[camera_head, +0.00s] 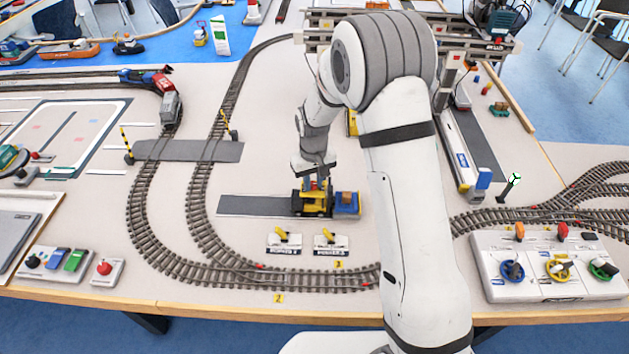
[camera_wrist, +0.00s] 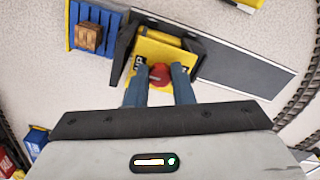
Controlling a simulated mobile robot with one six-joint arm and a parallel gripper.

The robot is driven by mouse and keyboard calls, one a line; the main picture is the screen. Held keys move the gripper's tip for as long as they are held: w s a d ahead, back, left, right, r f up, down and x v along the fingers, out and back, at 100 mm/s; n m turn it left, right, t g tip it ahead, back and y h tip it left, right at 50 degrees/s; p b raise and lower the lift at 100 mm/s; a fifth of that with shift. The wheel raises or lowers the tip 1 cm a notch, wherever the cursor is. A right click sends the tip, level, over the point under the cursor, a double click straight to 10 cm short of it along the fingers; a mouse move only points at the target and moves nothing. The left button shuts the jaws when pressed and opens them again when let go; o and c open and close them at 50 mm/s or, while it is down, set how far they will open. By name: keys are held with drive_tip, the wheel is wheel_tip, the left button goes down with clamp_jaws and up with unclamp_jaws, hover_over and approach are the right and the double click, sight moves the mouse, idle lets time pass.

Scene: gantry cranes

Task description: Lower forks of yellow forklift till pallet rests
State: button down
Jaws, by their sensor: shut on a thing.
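The yellow forklift (camera_head: 312,200) stands at the right end of a dark grey strip on the table, with its fork side to the right. A blue pallet (camera_head: 346,203) with a brown box (camera_head: 345,197) on it is at the fork side; the box also shows in the wrist view (camera_wrist: 88,38), on the blue pallet (camera_wrist: 97,22). I cannot tell whether the pallet touches the table. My gripper (camera_wrist: 160,82) is over the forklift (camera_wrist: 150,55), its two blue-grey fingers shut on a red knob (camera_wrist: 160,75) on top of it. The forks are hidden.
The dark strip (camera_head: 250,206) runs left of the forklift. Two yellow levers (camera_head: 284,239) on white bases stand in front of it. Curved track (camera_head: 200,180) lies to the left. A white panel with coloured wheels (camera_head: 548,266) stands at the right front.

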sight(314, 183)
drive_tip(key=shift+f, duration=0.1)
drive_tip(key=n+b, duration=0.3)
drive_tip(key=n, duration=0.2)
drive_tip(key=shift+w+d, duration=0.1)
drive_tip(key=n+b, duration=0.2)
drive_tip(key=n, duration=0.3)
drive_tip(key=shift+w+n, duration=0.1)
drive_tip(key=shift+n, duration=0.3)
idle(0.3)
drive_tip(key=c, duration=1.2)
unclamp_jaws()
drive_tip(key=shift+c, duration=0.2)
drive_tip(key=shift+r+b, duration=0.4)
drive_tip(key=shift+r, duration=3.6)
